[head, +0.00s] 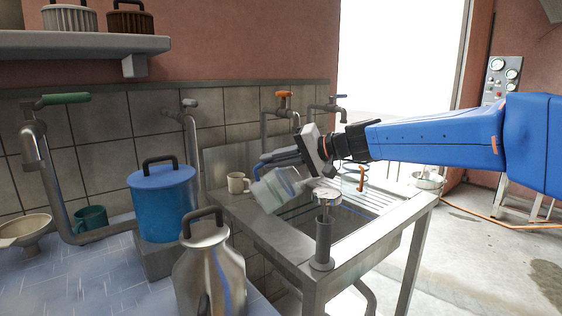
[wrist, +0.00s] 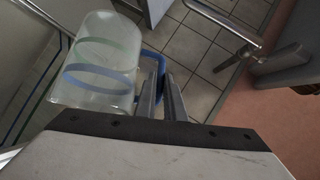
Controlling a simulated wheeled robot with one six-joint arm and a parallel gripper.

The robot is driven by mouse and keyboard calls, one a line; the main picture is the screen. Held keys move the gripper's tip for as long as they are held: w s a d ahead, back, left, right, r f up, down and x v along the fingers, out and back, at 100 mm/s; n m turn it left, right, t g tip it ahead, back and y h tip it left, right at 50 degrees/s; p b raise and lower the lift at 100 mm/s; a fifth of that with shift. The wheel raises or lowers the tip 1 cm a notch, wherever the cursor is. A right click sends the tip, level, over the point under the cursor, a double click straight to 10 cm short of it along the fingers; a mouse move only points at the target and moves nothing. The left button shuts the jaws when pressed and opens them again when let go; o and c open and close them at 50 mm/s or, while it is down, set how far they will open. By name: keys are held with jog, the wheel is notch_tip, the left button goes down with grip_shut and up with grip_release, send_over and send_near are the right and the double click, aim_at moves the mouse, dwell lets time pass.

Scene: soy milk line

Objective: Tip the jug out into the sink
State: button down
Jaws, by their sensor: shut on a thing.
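The jug (head: 278,190) is clear, with blue and green bands. It is tilted in the air above the left side of the sink unit, and looks slightly blurred. In the wrist view the jug (wrist: 100,65) lies left of the fingers, and its blue handle (wrist: 153,55) is at the fingertips. My gripper (head: 272,160) is shut on the handle; its fingers also show in the wrist view (wrist: 163,95). The sink (head: 385,238) is a metal basin with a ribbed drainboard. I cannot tell whether the jug holds liquid.
A cream mug (head: 237,184) stands on the sink unit's left back. A metal post with a round dial top (head: 325,225) rises at the sink's front. Left are a blue lidded pot (head: 162,205) and a steel can (head: 210,270). Taps line the tiled wall.

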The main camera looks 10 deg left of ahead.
aim_at(254, 187)
jog(key=shift+s+a+r+n+t+h, duration=0.15)
jog(key=shift+s+a+n+h, duration=0.3)
jog(key=shift+a, duration=0.2)
jog(key=shift+s+a+r+n+t+h, duration=0.15)
jog(key=shift+s+a+n+h, duration=0.2)
jog(key=shift+s+a+h, duration=0.25)
jog(key=shift+s+a+f+n+t+h, duration=0.35)
jog(key=shift+a+f+n+t+h, duration=0.15)
jog(key=shift+f+h, duration=0.3)
jog(key=shift+s+a+f+n+t+h, duration=0.4)
jog(key=shift+a+f+n+h, duration=0.15)
jog(key=shift+h, duration=0.3)
jog(key=shift+f+n+h, duration=0.2)
jog(key=shift+n+h, duration=0.05)
jog(key=shift+h, duration=0.15)
jog(key=shift+f, duration=0.1)
jog(key=shift+f+n+t+h, duration=0.3)
jog(key=shift+f+t, duration=0.1)
jog(key=shift+f, duration=0.15)
jog(key=shift+w+d+f+n+t+h, duration=0.1)
jog(key=shift+f+n+t+h, duration=0.2)
jog(key=shift+f+h, duration=0.35)
jog(key=shift+w+f+n+t+h, duration=0.1)
jog(key=shift+f+n+t+h, duration=0.2)
jog(key=shift+f, duration=0.5)
jog(key=shift+s, duration=0.1)
jog(key=s+r, duration=0.4)
jog(key=s, duration=0.1)
jog(key=shift+d, duration=0.3)
